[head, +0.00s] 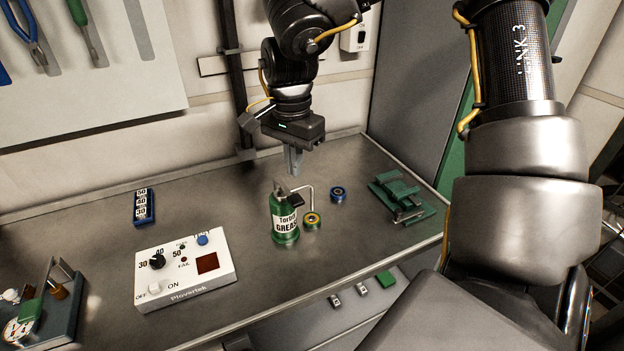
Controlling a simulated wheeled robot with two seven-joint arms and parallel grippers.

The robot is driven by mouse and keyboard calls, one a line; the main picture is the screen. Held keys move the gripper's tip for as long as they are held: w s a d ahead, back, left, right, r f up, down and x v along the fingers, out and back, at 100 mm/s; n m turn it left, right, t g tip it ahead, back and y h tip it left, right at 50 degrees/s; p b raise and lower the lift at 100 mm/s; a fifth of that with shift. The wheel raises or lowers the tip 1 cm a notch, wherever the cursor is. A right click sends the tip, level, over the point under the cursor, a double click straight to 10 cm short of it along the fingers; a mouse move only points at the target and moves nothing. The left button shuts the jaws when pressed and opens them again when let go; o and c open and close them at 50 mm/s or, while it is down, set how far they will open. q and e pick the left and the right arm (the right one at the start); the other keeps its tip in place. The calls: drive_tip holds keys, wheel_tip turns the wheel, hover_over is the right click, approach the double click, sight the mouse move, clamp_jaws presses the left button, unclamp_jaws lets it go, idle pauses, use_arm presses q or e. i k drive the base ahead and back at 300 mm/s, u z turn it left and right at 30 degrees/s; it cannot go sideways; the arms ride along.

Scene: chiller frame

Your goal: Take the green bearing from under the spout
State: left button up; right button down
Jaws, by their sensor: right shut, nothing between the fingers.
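The green bearing (312,225), with a yellowish ring inside its rim, lies on the metal bench beside the base of a green grease can (284,226). The can's thin bent spout (312,195) comes down over the bearing. My right gripper (293,170) points down above and behind the can, fingers shut and empty, apart from the bearing. My left gripper is not in view.
A blue bearing (338,194) lies just right of the spout. A green clamp-like fixture (402,196) stands further right. A white control box (186,270) and a blue number block (144,207) are to the left. The bench's front edge runs close in front of the can.

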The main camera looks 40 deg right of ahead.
sight(311, 220)
drive_tip(key=z, duration=1.4)
